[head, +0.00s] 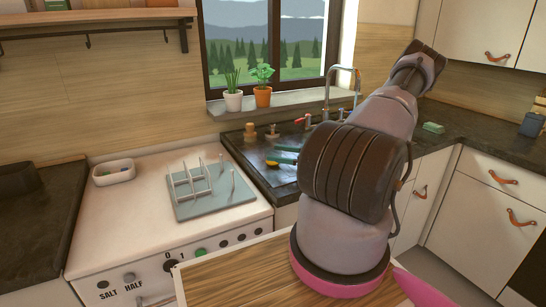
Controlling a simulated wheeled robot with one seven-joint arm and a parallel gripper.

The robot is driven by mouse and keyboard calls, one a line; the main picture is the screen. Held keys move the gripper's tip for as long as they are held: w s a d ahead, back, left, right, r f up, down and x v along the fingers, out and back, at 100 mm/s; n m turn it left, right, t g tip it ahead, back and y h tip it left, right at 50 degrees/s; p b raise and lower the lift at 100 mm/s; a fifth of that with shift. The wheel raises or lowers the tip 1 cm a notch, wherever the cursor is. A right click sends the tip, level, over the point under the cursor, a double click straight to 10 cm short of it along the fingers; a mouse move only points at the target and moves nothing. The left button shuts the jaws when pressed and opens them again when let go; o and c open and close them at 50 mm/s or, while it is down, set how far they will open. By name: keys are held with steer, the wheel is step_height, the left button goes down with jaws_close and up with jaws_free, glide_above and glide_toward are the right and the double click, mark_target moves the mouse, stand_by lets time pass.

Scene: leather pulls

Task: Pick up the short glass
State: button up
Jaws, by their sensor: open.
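I cannot make out a short glass anywhere in the head view. My arm rises from the bottom right and reaches away over the counter toward the corner right of the window. Its large links hide part of the sink area and the counter behind it. My gripper's fingers do not show in this view.
A white stove (130,222) carries a pale dish rack (212,192) and a small white dish (113,172). A dark sink (255,150) with a tap (341,88) lies beyond. Two potted plants (262,96) stand on the sill. A green block (433,128) lies on the right counter (470,128).

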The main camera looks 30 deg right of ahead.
steer(key=shift+w+a, duration=0.15)
steer(key=c, duration=1.3)
